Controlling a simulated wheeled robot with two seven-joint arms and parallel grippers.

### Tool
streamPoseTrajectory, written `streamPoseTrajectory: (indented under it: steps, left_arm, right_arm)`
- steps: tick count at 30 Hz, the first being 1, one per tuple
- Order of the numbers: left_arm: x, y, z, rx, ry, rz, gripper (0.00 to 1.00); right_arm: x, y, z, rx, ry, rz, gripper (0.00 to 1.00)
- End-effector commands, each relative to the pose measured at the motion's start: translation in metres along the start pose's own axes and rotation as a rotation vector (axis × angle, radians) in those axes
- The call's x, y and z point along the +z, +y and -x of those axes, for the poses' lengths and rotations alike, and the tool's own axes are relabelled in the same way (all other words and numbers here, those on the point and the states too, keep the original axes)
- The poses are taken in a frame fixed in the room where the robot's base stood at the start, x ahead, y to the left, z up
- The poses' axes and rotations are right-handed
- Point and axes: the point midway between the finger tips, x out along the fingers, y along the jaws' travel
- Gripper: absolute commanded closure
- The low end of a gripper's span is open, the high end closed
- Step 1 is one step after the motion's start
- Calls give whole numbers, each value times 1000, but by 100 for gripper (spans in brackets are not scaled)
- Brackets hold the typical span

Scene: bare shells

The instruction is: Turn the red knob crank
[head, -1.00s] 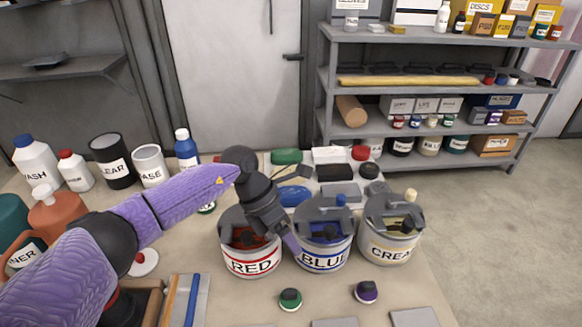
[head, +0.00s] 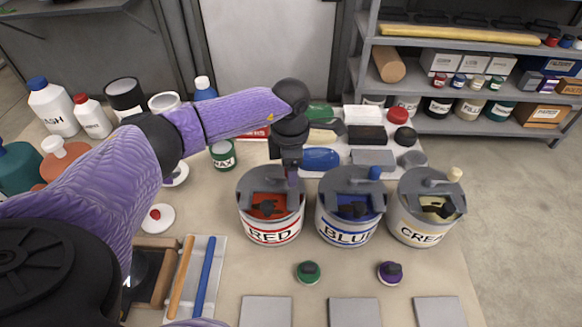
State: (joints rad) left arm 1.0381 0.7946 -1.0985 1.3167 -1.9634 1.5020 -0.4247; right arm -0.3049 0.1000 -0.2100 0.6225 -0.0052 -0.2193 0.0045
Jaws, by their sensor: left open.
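The RED can (head: 270,232) stands on the bench, with a grey lid bridge and crank across its open top and red paint inside. The red knob does not show; my left gripper covers the back right of this can's top. My left gripper (head: 293,178) points down there, open, with its fingertips small and partly hidden. I cannot tell whether it touches the crank. The BLUE can (head: 347,232) with its blue knob (head: 375,173) and the CREAM can (head: 420,232) with its cream knob (head: 454,174) stand to the right. My right gripper is not in view.
Green (head: 308,272) and purple (head: 390,272) knobbed items and several grey tiles (head: 354,312) lie in front of the cans. Car-care-like sponges and blocks (head: 367,135) lie behind. Bottles (head: 52,108) stand at the left. The bench right of CREAM is clear.

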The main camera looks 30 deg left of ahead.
Motion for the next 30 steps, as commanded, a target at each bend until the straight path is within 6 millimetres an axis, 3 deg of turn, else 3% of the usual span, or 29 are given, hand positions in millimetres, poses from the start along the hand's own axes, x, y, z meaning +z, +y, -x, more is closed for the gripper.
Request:
streamPoseTrajectory:
  steps: [7,17,30]
  left_arm:
    - [0,0,-1,0,0,0,28]
    - [0,0,-1,0,0,0,98]
    - [0,2,-1,0,0,55,100]
  right_arm:
    - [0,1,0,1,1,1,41]
    - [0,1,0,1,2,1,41]
    - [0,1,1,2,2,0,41]
